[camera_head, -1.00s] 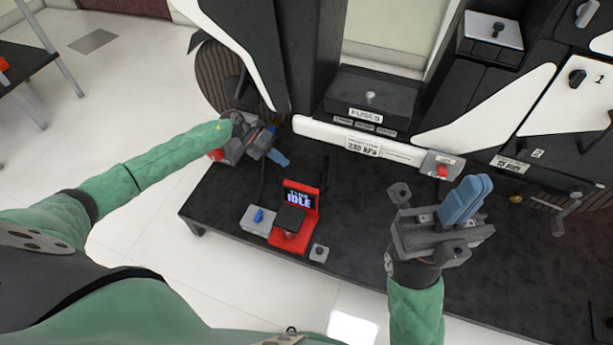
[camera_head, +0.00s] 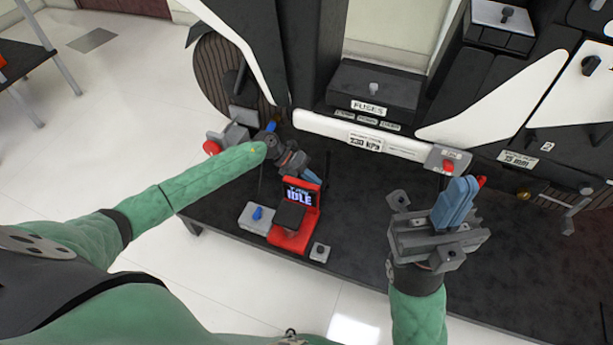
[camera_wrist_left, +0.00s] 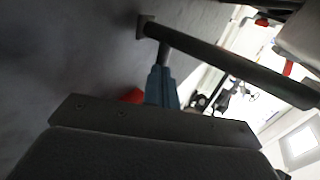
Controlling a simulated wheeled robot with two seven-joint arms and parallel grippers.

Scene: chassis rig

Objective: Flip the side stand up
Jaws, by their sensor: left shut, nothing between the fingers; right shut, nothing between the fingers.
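A dark bar with a small square foot, which looks like the side stand (camera_wrist_left: 225,65), crosses the upper part of the left wrist view. A short grey peg meets it just beyond my left gripper's blue fingertips (camera_wrist_left: 161,72); I cannot tell if they touch. In the head view a thin dark upright (camera_head: 327,168), perhaps the same stand, is just right of my left gripper (camera_head: 312,177). The left gripper is shut and empty, low under the machine. My right gripper (camera_head: 461,186) is shut and empty, raised in front of the machine at the right.
A red unit reading IDLE (camera_head: 302,195) stands close in front of the left gripper. Beside it are a grey box with a blue knob (camera_head: 257,217) and a small grey block (camera_head: 320,251). A FUSES box (camera_head: 372,95) and white rail lie behind. The black platform's right front is clear.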

